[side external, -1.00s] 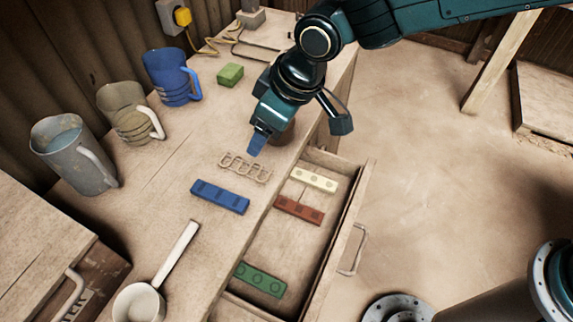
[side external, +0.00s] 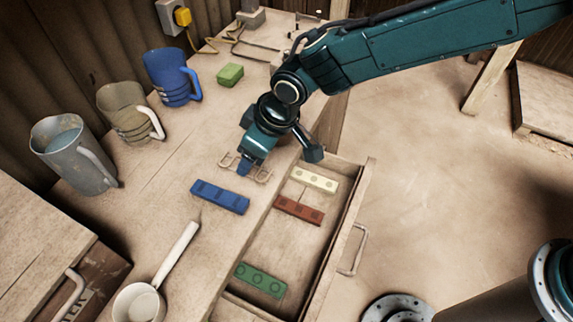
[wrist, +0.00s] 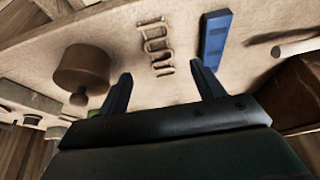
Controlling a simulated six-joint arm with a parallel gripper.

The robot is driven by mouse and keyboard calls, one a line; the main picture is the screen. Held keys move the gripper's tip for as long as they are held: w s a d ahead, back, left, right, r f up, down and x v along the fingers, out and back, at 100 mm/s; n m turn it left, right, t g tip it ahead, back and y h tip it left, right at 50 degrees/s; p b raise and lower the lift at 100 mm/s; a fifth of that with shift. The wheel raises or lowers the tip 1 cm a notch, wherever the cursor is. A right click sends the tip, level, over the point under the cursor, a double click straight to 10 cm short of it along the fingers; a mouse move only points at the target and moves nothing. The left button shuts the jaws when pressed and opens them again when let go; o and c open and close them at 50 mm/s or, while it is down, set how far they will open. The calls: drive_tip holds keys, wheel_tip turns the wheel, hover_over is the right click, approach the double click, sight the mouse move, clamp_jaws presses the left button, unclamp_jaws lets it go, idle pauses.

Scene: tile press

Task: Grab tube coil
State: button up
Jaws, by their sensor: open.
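The tube coil (side external: 229,160) is a thin, beige, looped piece lying flat on the bench. In the side view its middle is hidden by my gripper, with loops showing at both sides. In the wrist view the whole coil (wrist: 158,46) lies ahead of my fingertips, roughly between their lines. My gripper (side external: 245,169) points down over the coil. Its two blue fingers (wrist: 162,69) are spread and empty. I cannot tell exactly how high above the coil they are.
A blue bar (side external: 220,196) lies close beside the coil. A brown knobbed object (wrist: 85,66) stands left in the wrist view. An open drawer (side external: 322,253) holds cream, red and green bars. Mugs (side external: 172,77) line the back; a ladle (side external: 172,258) lies in front.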

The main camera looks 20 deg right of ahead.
drive_tip(key=shift+f, duration=0.15)
drive_tip(key=shift+x, duration=2.55)
drive_tip(key=shift+w+a, duration=0.1)
drive_tip(key=c, duration=1.1)
